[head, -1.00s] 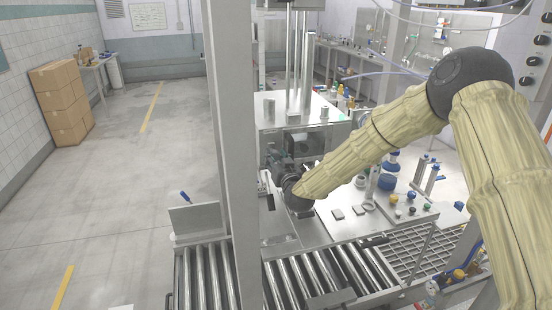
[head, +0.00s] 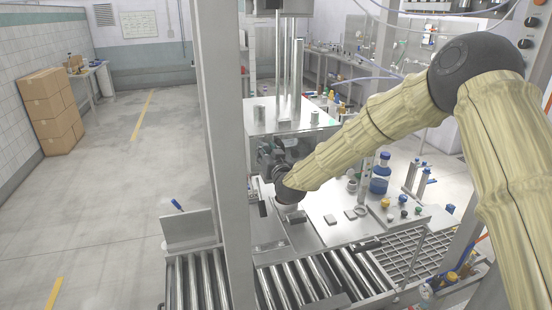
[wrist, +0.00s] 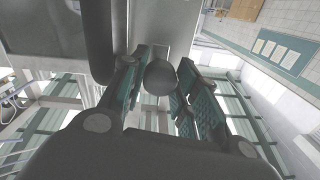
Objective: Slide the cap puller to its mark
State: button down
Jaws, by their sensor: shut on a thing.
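My gripper (wrist: 160,85) shows in the wrist view with green ribbed pads on both sides of a smooth grey round knob (wrist: 160,77). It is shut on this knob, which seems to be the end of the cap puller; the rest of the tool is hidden. In the head view my gripper (head: 268,158) is beside the front of the steel machine, above the left part of the steel worktop (head: 325,232). My wrist hides much of the grasp there. I cannot make out the puller's mark.
A roller conveyor (head: 330,272) runs along the front, with a metal upright (head: 228,150) to the left. A blue bottle (head: 380,178) and several small caps stand on the right. Small grey blocks lie on the worktop.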

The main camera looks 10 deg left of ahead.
jog(key=c, duration=1.3)
grip_release()
jog(key=shift+c, duration=0.2)
jog(key=shift+s, duration=0.1)
jog(key=v, duration=1.2)
jog(key=shift+f, duration=0.1)
